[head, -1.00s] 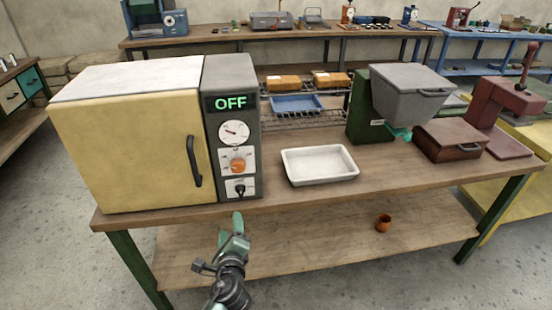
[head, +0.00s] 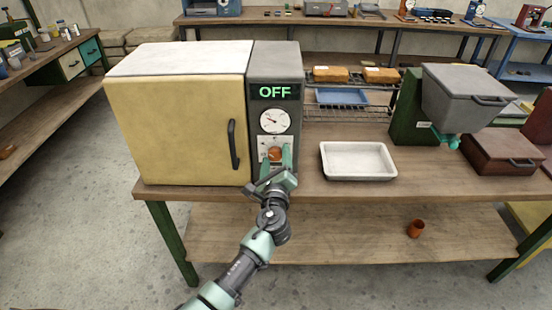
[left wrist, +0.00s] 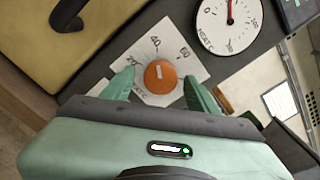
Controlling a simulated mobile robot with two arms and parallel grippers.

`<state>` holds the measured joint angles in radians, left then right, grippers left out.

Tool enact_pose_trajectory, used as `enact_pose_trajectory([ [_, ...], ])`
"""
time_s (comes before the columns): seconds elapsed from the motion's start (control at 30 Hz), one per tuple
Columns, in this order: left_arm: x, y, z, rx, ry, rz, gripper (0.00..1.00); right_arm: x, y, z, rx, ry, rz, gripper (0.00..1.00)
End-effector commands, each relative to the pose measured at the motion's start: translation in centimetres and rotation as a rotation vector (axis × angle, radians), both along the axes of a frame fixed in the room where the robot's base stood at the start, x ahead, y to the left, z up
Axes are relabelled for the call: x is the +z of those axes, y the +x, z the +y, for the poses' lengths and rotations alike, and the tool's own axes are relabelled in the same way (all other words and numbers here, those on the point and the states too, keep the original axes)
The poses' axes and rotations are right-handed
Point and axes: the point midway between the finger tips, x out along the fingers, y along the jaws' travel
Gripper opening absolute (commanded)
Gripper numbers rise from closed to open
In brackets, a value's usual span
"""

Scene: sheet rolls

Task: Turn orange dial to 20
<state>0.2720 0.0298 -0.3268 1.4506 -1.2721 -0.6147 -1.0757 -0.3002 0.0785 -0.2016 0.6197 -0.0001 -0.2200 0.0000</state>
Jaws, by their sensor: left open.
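The orange dial (head: 274,154) is on the dark control panel of the yellow oven (head: 180,125). In the left wrist view the dial (left wrist: 160,77) sits on a white plate with numbers; 40 and 60 can be read, and its pale mark is near the top of the knob. My left gripper (head: 275,160) is in front of the panel with its fingers apart, one on each side of the dial. In the left wrist view the gripper (left wrist: 160,92) is open around the dial; I cannot tell whether the fingers touch it. My right gripper is not in view.
The oven's dark handle (head: 234,145) is just left of the panel. A white tray (head: 357,161) lies on the bench to the right, and a grey hopper machine (head: 460,100) stands farther right.

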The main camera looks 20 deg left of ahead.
Motion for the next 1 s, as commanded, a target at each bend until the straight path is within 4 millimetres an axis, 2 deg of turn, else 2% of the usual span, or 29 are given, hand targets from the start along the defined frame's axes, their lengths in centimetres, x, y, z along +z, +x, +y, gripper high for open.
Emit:
enact_pose_trajectory([
  [0.17, 0.0, 0.0, 0.0, 0.000, 0.000, 0.000, 0.59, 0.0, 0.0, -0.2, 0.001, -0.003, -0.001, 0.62],
  [0.27, 0.0, 0.0, 0.0, 0.000, -0.001, 0.000, 0.37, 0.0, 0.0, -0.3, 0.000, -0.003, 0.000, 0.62],
  [0.4, 0.0, 0.0, 0.0, 0.000, -0.001, 0.000, 0.00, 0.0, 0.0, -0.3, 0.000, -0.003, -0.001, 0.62],
  [0.73, -0.1, 0.0, 0.0, 0.001, -0.043, -0.013, 0.00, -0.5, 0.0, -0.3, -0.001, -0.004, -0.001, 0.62],
  [1.0, -0.3, 0.0, -0.1, 0.001, -0.205, -0.060, 0.00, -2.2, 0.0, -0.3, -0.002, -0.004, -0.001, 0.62],
])
